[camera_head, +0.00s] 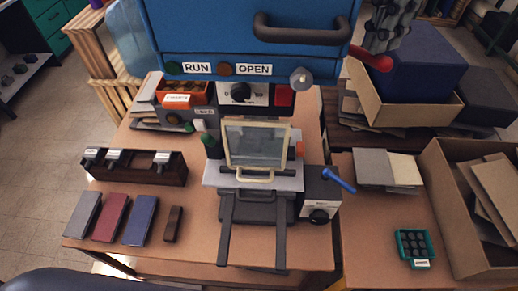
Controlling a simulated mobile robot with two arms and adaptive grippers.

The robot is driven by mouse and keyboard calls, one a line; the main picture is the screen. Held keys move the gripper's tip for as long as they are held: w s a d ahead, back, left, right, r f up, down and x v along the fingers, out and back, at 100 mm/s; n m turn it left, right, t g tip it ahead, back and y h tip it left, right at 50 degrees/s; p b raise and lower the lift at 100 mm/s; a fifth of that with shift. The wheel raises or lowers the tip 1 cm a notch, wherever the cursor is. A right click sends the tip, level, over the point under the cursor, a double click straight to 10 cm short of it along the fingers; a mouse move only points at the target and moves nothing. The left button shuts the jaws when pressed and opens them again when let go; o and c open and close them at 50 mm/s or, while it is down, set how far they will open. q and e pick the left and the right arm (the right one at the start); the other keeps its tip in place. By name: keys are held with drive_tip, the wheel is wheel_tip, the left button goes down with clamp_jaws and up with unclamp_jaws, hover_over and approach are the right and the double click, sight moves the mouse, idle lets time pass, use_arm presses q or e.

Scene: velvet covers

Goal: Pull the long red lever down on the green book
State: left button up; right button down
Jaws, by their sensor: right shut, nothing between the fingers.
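The long red lever (371,58) sticks out at the right side of the blue press (215,35), near its lower edge. Below the press, a pale-framed clear plate (257,146) stands over a light grey bed (212,174). I cannot make out a green book. My left gripper is not in view.
Grey, red and blue covers (110,218) lie at the table's front left, beside a dark rack (135,166). A control box (320,197) with a blue handle stands right of the bed. Cardboard boxes (405,111) and a teal tray (430,262) occupy the right.

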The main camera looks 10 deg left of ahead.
sight(379, 57)
drive_tip(key=shift+f+b, duration=0.35)
drive_tip(key=shift+f, duration=0.45)
drive_tip(key=shift+s+f+b, duration=0.2)
drive_tip(key=shift+f+b, duration=0.35)
drive_tip(key=shift+s+f+b, duration=0.2)
drive_tip(key=shift+f+b, duration=0.3)
drive_tip(key=shift+f, duration=0.05)
drive_tip(key=shift+r, duration=0.15)
drive_tip(key=r+p, duration=0.4)
drive_tip(key=p, duration=0.1)
drive_tip(key=shift+w+r, duration=0.2)
drive_tip(key=shift+w, duration=0.15)
wheel_tip(379, 57, up, 4)
drive_tip(key=p, duration=0.5)
drive_tip(key=shift+r, duration=0.1)
